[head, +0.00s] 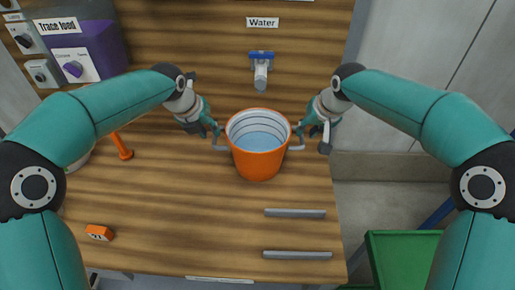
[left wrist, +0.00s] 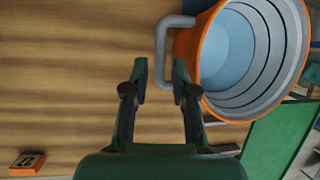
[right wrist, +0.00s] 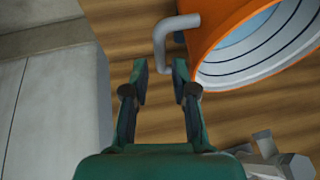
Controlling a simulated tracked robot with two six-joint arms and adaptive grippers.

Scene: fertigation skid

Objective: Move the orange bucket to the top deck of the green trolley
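The orange bucket (head: 259,163) is upright at the middle of the wooden worktop, in front of the water tap, with pale blue contents inside. It has a grey handle on each side. My left gripper (head: 210,130) is open at the left handle; in the left wrist view that handle (left wrist: 161,50) lies between the parted fingertips. My right gripper (head: 311,133) is open at the right handle; in the right wrist view that handle (right wrist: 160,50) lies between the parted fingertips. The green trolley (head: 405,245) shows partly at the lower right, beyond the worktop's edge.
The tap (head: 261,72) is on the back panel below the Water sign. Two grey bars (head: 295,213) lie at the worktop's front right. A small orange block (head: 99,233) is at front left. An orange-handled item (head: 121,146) and a purple box (head: 80,55) are at left.

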